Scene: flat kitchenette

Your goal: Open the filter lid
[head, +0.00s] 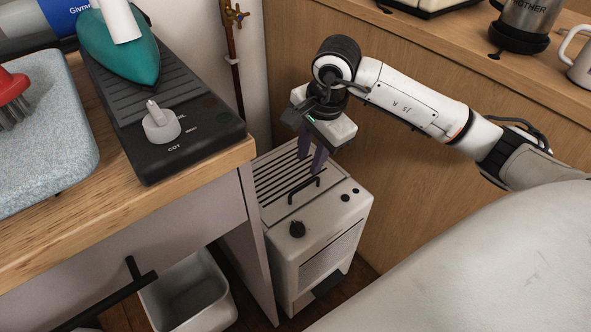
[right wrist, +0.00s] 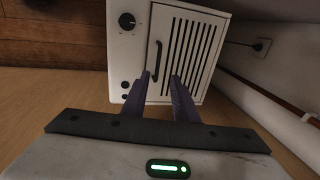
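The filter is a white box unit (head: 335,232) on the floor beside the counter. Its slotted lid (head: 270,182) lies closed on top and carries a black bar handle (head: 304,190). In the right wrist view the handle (right wrist: 157,58) runs along the edge of the slots. My right gripper (head: 311,162) points down over the lid with its purple fingers apart and nothing held. In the right wrist view its fingertips (right wrist: 163,78) are at the near end of the handle, which is closer to the left finger. I cannot tell whether they touch. My left gripper is out of view.
A counter (head: 215,170) with a black appliance (head: 185,125) stands close on the left. A wooden panel (head: 385,150) rises behind my right arm. A bin (head: 190,295) sits below the counter. A wall socket with a plug (right wrist: 262,45) is beside the filter.

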